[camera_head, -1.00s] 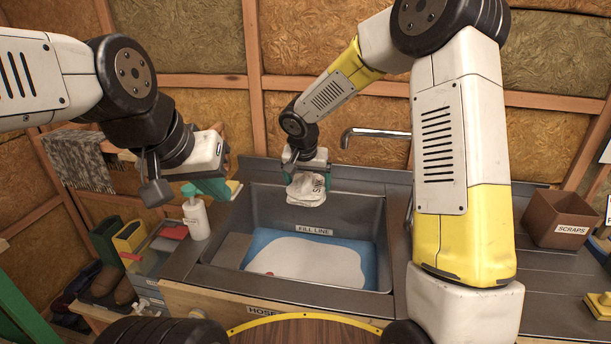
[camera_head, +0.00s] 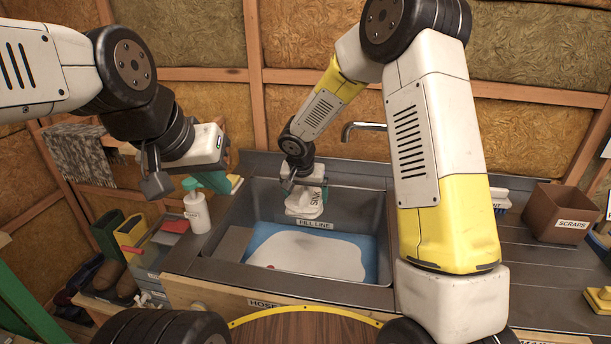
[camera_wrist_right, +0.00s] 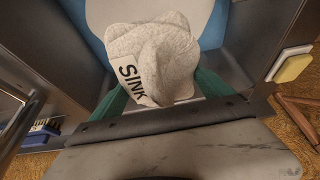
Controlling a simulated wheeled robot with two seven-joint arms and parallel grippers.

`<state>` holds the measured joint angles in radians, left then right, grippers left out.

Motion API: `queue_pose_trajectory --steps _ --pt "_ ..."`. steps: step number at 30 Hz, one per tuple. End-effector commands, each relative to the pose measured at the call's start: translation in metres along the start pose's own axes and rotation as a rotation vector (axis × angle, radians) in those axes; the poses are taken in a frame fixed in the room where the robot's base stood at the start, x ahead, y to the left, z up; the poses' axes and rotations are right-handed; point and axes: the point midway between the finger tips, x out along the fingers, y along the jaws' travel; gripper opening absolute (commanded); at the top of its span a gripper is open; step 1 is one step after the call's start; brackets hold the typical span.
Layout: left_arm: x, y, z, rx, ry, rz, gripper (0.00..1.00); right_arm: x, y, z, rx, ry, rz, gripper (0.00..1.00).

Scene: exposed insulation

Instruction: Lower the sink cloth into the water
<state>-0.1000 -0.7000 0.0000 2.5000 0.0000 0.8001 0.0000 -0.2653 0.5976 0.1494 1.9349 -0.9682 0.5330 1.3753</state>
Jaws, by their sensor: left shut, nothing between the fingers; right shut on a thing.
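The sink cloth (camera_head: 304,203) is a crumpled off-white cloth with a tag reading SINK. My right gripper (camera_head: 304,182) is shut on it and holds it inside the sink basin, near the back wall, above the FILL LINE label. The right wrist view shows the cloth (camera_wrist_right: 155,55) bunched between the green fingers. The sink (camera_head: 232,243) holds blue water (camera_head: 262,236) with a large white patch, perhaps foam, on its surface. The cloth appears above the water. My left gripper (camera_head: 216,182) is shut and empty, left of the sink near a soap bottle.
The white soap bottle (camera_head: 196,212) with a green pump stands at the sink's left edge. A faucet (camera_head: 362,127) rises behind the sink. A brown SCRAPS bin (camera_head: 562,212) stands on the right counter. A grey cloth (camera_head: 78,155) hangs at left.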

Motion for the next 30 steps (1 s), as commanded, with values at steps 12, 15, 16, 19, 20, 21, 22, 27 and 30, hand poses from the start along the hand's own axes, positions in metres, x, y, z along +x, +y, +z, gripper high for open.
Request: queue_pose_trajectory --steps 12,15,16,19,20,21,22,27,30 --pt "0.0 0.0 0.0 0.0 0.0 0.0 0.0 0.059 0.0 0.025 -0.004 -0.001 0.001 0.5" --pt "0.0 0.0 0.0 0.0 0.0 0.0 0.0 0.073 0.0 0.031 -0.005 -0.001 0.001 0.5" --pt "0.0 0.0 0.0 0.0 0.0 0.0 0.0 0.078 -0.001 0.033 -0.004 -0.002 0.001 0.5" --pt "0.0 0.0 0.0 0.0 0.0 0.0 0.0 0.091 0.0 0.039 -0.005 -0.001 0.002 0.5" --pt "0.0 0.0 0.0 0.0 0.0 0.0 0.0 0.095 -0.001 0.04 -0.005 -0.001 0.001 0.5" --pt "0.0 0.0 0.0 0.0 0.0 0.0 0.0 0.101 0.0 0.043 -0.005 -0.002 0.002 0.5" --pt "0.0 0.0 0.0 0.0 0.0 0.0 0.0 0.106 -0.001 0.045 -0.006 -0.002 0.001 0.5" --pt "0.0 0.0 0.0 0.0 0.0 0.0 0.0 0.129 0.0 0.055 -0.005 -0.002 0.003 0.5" --pt "0.0 0.0 0.0 0.0 0.0 0.0 0.0 0.143 0.0 0.06 -0.005 -0.001 0.003 0.5"
